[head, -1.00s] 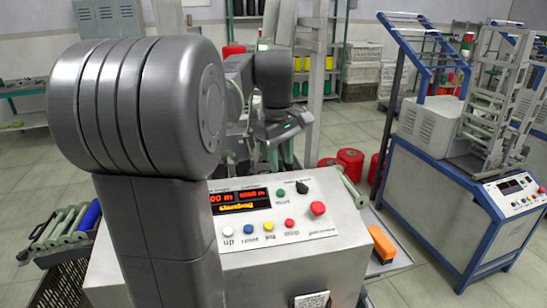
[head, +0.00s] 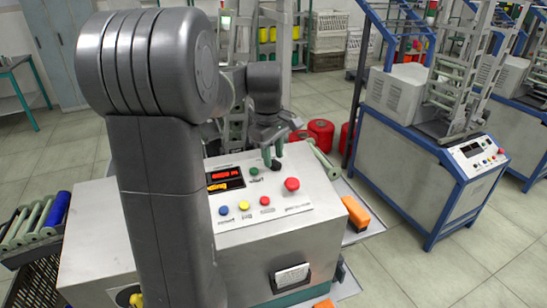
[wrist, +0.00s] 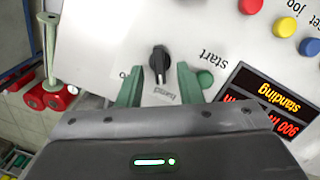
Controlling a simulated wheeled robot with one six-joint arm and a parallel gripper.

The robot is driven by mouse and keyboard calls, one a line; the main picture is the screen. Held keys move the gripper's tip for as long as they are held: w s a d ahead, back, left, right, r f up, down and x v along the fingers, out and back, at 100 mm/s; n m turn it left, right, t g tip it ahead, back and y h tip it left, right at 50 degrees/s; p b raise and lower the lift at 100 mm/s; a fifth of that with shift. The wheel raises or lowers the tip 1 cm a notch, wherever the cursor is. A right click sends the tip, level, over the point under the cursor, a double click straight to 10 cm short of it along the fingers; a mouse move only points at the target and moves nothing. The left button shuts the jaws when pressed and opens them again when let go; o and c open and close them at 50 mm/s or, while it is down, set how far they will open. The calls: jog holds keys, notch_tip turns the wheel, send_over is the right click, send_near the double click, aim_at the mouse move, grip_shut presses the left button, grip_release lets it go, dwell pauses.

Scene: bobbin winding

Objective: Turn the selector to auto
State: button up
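The selector is a small black knob, seen in the wrist view (wrist: 159,62) on the white control panel (wrist: 100,40). Its grip lies along the picture's vertical, one end toward the printed word "hand". Another label at its left is mostly hidden by a finger. My gripper (wrist: 159,72) is open, with one green finger on each side of the knob and gaps between. In the head view, my gripper (head: 272,150) is down at the panel's back edge, over the selector (head: 276,166). Whether the fingers touch the panel cannot be told.
A green start button (wrist: 205,79) sits close beside one finger. A red button (head: 292,184), yellow button (head: 244,206) and lit display (head: 224,180) share the panel. An orange block (head: 355,212) lies on the side tray. A second blue-framed machine (head: 415,150) stands at right.

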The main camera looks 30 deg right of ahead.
jog(key=shift+f, duration=0.75)
grip_shut()
